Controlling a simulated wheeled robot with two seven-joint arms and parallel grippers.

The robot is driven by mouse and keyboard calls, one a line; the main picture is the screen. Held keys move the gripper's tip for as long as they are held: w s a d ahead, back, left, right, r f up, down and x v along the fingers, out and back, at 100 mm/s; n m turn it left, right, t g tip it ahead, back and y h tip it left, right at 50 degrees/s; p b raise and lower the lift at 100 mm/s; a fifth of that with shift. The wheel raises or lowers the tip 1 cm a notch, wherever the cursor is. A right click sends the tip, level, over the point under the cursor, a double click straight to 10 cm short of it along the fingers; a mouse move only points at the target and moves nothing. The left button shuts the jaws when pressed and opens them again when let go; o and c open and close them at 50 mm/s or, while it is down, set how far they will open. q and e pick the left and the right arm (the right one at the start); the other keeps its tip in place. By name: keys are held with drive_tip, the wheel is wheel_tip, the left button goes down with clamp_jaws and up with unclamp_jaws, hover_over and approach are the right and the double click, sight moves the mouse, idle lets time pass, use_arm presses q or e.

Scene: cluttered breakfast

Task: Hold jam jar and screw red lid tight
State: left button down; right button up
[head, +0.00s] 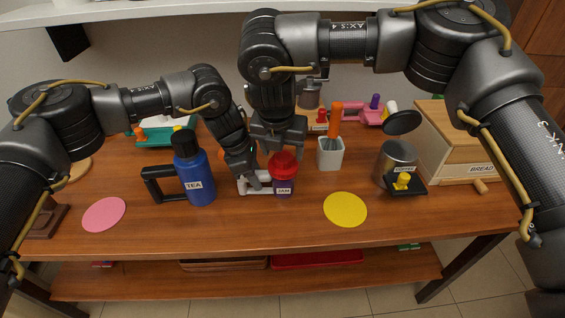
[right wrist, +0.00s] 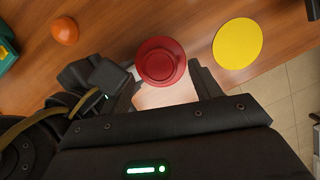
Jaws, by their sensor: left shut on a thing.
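The jam jar (head: 283,191) stands upright on the wooden table, purple with a "JAM" label. The red lid (head: 283,164) sits on top of it; whether it is tight cannot be told. My left gripper (head: 264,184) is shut on the jar from its left side. My right gripper (head: 281,150) is just above the lid, pointing down. In the right wrist view the red lid (right wrist: 161,62) shows round, at the gap between the spread fingertips of the right gripper (right wrist: 162,76). That gripper is open and not closed on the lid.
A blue tea flask (head: 197,180) stands left of the jar. A white holder (head: 330,154) with an orange-handled whisk stands behind right. A yellow disc (head: 345,209) and a pink disc (head: 104,214) lie flat near the front. A canister (head: 396,160) and bread box (head: 462,148) stand at the right.

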sight(283, 157)
use_arm(q)
drive_tip(key=shift+s+a+f, duration=0.2)
drive_tip(key=shift+s+f, duration=0.2)
drive_tip(key=shift+f, duration=0.1)
use_arm(e)
drive_tip(key=shift+w+d+r, duration=0.1)
drive_tip(key=shift+w+r, duration=0.05)
drive_tip(key=shift+r, duration=0.75)
drive_tip(key=shift+w+r, duration=0.1)
drive_tip(key=shift+r, duration=1.05)
use_arm(q)
drive_tip(key=shift+w+r, duration=0.15)
drive_tip(key=shift+r, duration=0.05)
drive_tip(key=shift+w, duration=0.1)
use_arm(e)
drive_tip(key=s+v, duration=0.1)
drive_tip(key=v, duration=0.9)
drive_tip(key=shift+a+r, duration=0.15)
drive_tip(key=shift+a, duration=0.15)
use_arm(q)
drive_tip(key=shift+r, duration=0.1)
drive_tip(key=c, duration=1)
unclamp_jaws()
use_arm(e)
drive_tip(key=shift+s, duration=0.1)
use_arm(q)
drive_tip(key=shift+r, duration=0.1)
